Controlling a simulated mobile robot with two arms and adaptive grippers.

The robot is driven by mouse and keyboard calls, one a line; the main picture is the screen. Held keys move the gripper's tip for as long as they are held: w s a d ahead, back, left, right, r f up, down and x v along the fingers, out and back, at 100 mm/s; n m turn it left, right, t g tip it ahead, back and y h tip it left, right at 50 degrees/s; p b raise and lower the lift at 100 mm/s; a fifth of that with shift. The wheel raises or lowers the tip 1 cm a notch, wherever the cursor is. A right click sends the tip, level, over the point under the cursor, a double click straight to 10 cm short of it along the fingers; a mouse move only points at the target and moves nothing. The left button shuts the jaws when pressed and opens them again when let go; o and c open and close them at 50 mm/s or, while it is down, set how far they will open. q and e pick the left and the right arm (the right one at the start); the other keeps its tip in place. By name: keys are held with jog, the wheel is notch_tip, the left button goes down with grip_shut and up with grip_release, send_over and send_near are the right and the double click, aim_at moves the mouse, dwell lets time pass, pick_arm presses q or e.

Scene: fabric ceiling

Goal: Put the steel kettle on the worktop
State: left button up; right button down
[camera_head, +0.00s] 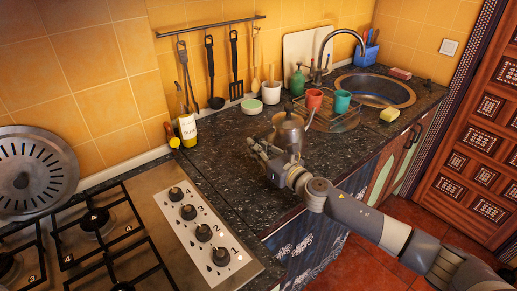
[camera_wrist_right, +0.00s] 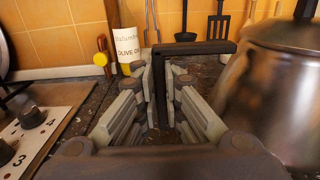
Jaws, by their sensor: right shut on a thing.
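The steel kettle (camera_head: 290,132) is over the dark speckled worktop (camera_head: 225,150), between the hob and the sink. I cannot tell whether its base touches the surface. My right gripper (camera_head: 266,158) is at the kettle's near left side, shut on its dark handle. In the right wrist view the kettle's steel body (camera_wrist_right: 280,90) fills the right side. The dark handle (camera_wrist_right: 195,48) runs left from it and bends down between my fingers (camera_wrist_right: 172,90). The kettle looks upright. My left gripper is not in view.
The gas hob (camera_head: 150,225) is at the front left. An oil bottle (camera_head: 187,125) stands by the back wall. A wire rack (camera_head: 340,122) with a red cup (camera_head: 313,99) and a teal cup (camera_head: 342,102) stands behind the kettle, before the sink (camera_head: 375,90). Worktop left of the kettle is clear.

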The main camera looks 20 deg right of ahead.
jog(key=shift+f+b, duration=0.35)
jog(key=shift+f, duration=0.95)
jog(key=shift+f, duration=0.15)
jog(key=c, duration=1.7)
grip_release()
jog(key=shift+f, duration=0.15)
jog(key=shift+s, duration=0.15)
